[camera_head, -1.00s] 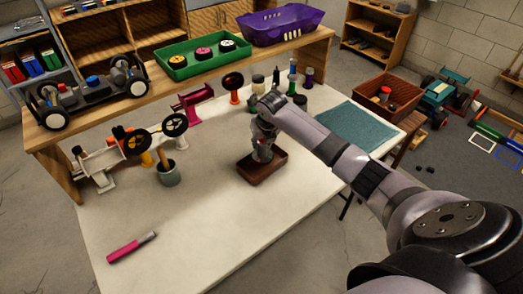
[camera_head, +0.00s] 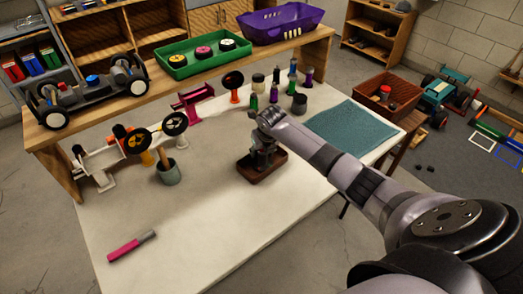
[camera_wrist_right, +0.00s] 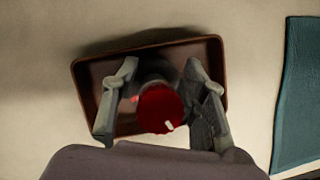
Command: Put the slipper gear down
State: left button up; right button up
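My right gripper (camera_head: 262,160) reaches down into a small dark brown tray (camera_head: 249,179) on the white table. In the right wrist view, the two fingers of the right gripper (camera_wrist_right: 161,75) stand apart on either side of a round part with a red face (camera_wrist_right: 160,110) and a dark grey body. I cannot tell whether the fingers touch it or whether it rests on the tray floor. The brown tray's rim (camera_wrist_right: 82,88) shows around it. No part can be clearly recognised as the slipper gear. My left gripper is not in view.
A teal mat (camera_head: 345,127) lies right of the tray. Several small bottles and a dark cup (camera_head: 299,104) stand behind it. A pink-handled tool (camera_head: 124,250) lies front left. Open table surrounds the tray.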

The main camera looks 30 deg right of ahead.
jog(key=shift+o, duration=0.4)
jog(key=shift+r, duration=0.2)
jog(key=v, duration=1.2)
jog(key=shift+s+a+f, duration=0.1)
jog(key=shift+a+f, duration=0.05)
